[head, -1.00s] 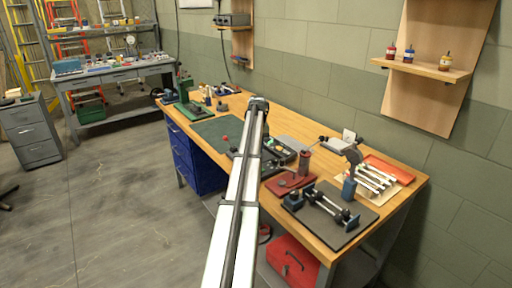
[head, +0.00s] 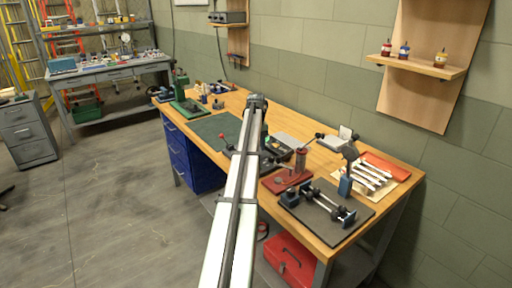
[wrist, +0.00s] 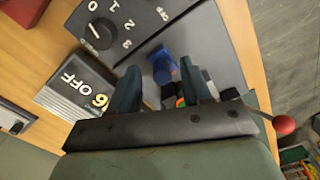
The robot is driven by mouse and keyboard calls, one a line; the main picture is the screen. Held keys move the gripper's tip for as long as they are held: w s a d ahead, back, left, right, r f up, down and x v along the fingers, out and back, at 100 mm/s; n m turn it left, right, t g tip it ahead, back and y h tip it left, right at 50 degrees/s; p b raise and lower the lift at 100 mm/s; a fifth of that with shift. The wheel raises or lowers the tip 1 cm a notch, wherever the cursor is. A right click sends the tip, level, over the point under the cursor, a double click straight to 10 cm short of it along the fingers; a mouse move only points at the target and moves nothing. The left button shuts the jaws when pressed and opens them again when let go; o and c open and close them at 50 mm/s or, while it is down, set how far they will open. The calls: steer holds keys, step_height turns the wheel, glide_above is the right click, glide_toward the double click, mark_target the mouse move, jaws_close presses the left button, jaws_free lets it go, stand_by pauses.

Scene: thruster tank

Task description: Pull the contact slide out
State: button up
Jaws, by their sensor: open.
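In the wrist view my gripper (wrist: 160,82) is open, its two dark fingers apart. A small blue piece (wrist: 163,66) shows between and just beyond the fingertips, over a grey plate (wrist: 195,45). I cannot tell whether the fingers touch it, or whether it is the contact slide. Small green, orange and red parts lie beside the right finger, partly hidden. In the head view my arm reaches over the bench and hides the gripper and what is under it.
A dial box (wrist: 105,25) and a box marked OFF (wrist: 75,85) stand close left of the fingers. A red ball knob (wrist: 284,125) on a rod is at the right. On the workbench (head: 322,160), a red-based fixture (head: 287,180) and black board (head: 335,225) stand right of my arm.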

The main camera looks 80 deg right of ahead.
step_height(320, 180, up, 14)
steer(key=shift+f, duration=0.25)
steer(key=shift+f, duration=0.1)
stand_by(0.6)
